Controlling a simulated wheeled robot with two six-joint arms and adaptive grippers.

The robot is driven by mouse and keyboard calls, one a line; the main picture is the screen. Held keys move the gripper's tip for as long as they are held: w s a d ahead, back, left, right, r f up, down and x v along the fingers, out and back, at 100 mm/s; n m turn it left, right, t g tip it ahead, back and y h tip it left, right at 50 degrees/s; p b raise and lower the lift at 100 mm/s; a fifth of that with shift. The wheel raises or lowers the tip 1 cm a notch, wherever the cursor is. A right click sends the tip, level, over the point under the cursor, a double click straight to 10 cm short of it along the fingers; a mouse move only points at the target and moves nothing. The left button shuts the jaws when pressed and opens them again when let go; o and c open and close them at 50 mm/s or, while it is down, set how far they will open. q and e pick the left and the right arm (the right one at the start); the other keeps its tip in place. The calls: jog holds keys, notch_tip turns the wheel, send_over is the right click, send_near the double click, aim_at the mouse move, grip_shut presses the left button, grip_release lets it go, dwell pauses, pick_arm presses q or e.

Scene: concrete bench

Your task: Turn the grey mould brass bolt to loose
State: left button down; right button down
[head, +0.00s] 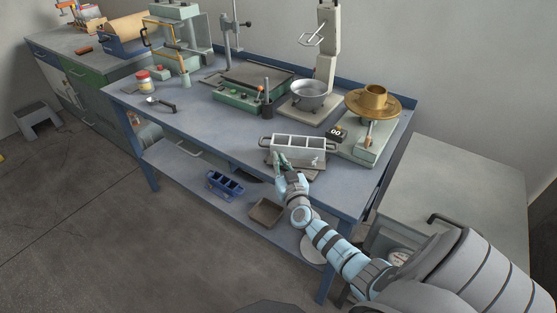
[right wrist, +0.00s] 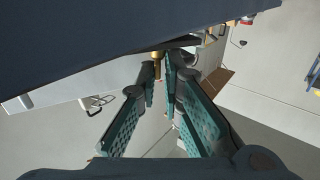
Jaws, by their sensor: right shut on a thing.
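The grey mould (head: 314,157), an open box with several compartments and a handle at each end, sits near the front edge of the blue bench. My right gripper (head: 279,161) is at its front left side. In the right wrist view the fingertips (right wrist: 164,70) close together on a small brass bolt (right wrist: 156,58). The bolt is partly hidden between the fingers, and its turn position cannot be told. In the head view my gripper hides the bolt. My left gripper is in neither view.
Behind the mould stand a press with a metal bowl (head: 308,94) and a green stand with a brass disc (head: 372,103). A small black display (head: 337,132) sits beside the mould. A blue mould (head: 225,184) and a brown tray (head: 266,212) lie on the lower shelf.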

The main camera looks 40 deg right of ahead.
jog(key=shift+d+n+t+y, duration=0.1)
jog(key=shift+n+t+y, duration=0.2)
jog(key=shift+n+y, duration=0.3)
jog(key=c, duration=1.8)
grip_release()
jog(key=v, duration=1.2)
